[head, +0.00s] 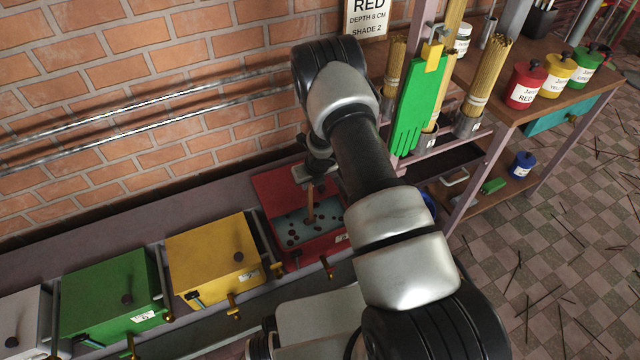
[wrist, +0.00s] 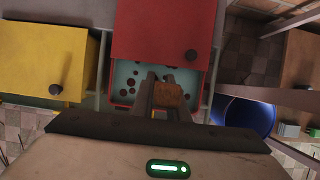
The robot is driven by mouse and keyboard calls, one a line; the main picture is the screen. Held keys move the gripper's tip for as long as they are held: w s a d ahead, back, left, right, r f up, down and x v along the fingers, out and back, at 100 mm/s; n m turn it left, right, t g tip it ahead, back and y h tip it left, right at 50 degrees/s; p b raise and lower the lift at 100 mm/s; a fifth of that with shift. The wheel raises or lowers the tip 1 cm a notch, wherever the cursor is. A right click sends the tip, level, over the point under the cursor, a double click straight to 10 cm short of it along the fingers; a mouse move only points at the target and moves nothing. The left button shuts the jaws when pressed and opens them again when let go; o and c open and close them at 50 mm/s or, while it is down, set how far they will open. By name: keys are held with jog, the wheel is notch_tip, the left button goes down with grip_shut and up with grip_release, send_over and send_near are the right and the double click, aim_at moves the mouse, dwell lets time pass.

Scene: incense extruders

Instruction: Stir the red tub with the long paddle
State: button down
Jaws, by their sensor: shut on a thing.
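The red tub (head: 318,248) stands at the right end of the row of tubs. Its red lid covers the back part, and the open front part shows a blue-grey inside with several dark red lumps. The red tub (wrist: 150,32) also shows at the top middle of the wrist view. My gripper (head: 308,176) is over the opening, shut on the brown wooden paddle (head: 310,204). The paddle points down into the tub, and its lower end cannot be made out clearly. In the wrist view, the paddle's top end (wrist: 170,96) sits between the fingers.
A yellow tub (head: 212,252), a green tub (head: 108,290) and a pale tub (head: 20,318) stand to the left, lids on. A brick wall is behind. At the right are a rack with stick bundles, a green glove (head: 412,110) and a table with red, yellow and green jars.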

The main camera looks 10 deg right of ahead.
jog(key=s+a+b, duration=0.1)
jog(key=a, duration=0.5)
jog(key=shift+s+a, duration=0.15)
jog(key=shift+a, duration=0.1)
jog(key=w+d+p, duration=0.2)
jog(key=d+p, duration=0.3)
jog(key=d, duration=0.8)
jog(key=shift+w+d, duration=0.4)
